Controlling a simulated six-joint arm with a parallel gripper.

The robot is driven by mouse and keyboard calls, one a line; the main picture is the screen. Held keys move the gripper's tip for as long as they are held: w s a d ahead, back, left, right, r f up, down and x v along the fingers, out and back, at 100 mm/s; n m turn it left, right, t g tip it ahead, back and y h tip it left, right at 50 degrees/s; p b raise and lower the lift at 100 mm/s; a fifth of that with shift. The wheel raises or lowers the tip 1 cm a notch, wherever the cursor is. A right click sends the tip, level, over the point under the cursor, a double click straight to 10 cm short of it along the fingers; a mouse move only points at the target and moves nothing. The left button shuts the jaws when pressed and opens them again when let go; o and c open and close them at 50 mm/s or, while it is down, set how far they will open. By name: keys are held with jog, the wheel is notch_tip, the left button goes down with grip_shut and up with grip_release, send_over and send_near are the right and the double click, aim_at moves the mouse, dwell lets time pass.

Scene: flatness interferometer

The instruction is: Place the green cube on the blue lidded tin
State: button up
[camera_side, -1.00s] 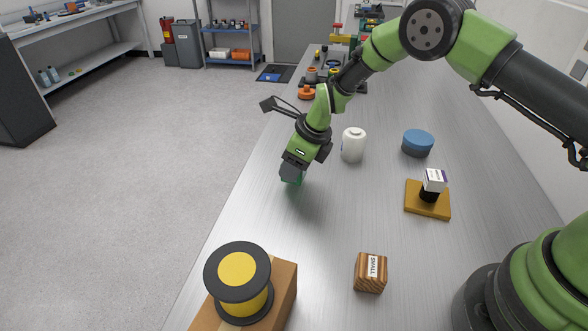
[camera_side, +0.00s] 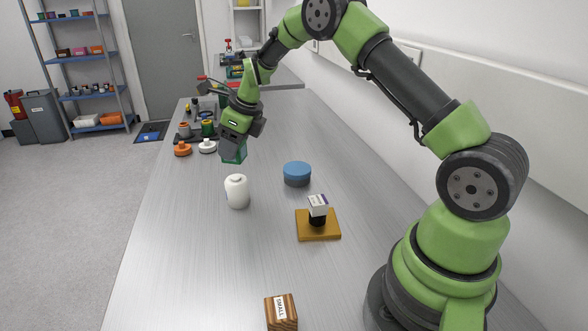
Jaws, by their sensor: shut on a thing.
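My gripper (camera_side: 232,146) is shut on the green cube (camera_side: 235,153), holding it up in the air above the table. The cube's upper part is hidden by the gripper. The blue lidded tin (camera_side: 297,175) stands upright on the table, to the right of and lower in the picture than the cube. Its lid is on and its top is bare. My gripper is apart from the tin.
A mustard board (camera_side: 319,231) bears a black-and-white item in front of the tin. A wooden block (camera_side: 281,312) is nearer. Orange (camera_side: 183,149) and white (camera_side: 207,147) parts lie further back.

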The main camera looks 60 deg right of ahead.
jog(key=s+d+r+m+h, duration=0.15)
jog(key=s+d+m, duration=0.35)
jog(key=d, duration=1)
jog(key=n, duration=0.1)
send_over(292, 166)
jog(key=s, duration=0.2)
notch_tip(292, 166, down, 5)
jog(key=shift+w+r, duration=0.15)
jog(key=shift+r, duration=0.05)
jog(key=shift+f, duration=2.4)
jog(key=shift+f, duration=0.1)
jog(key=o, duration=1)
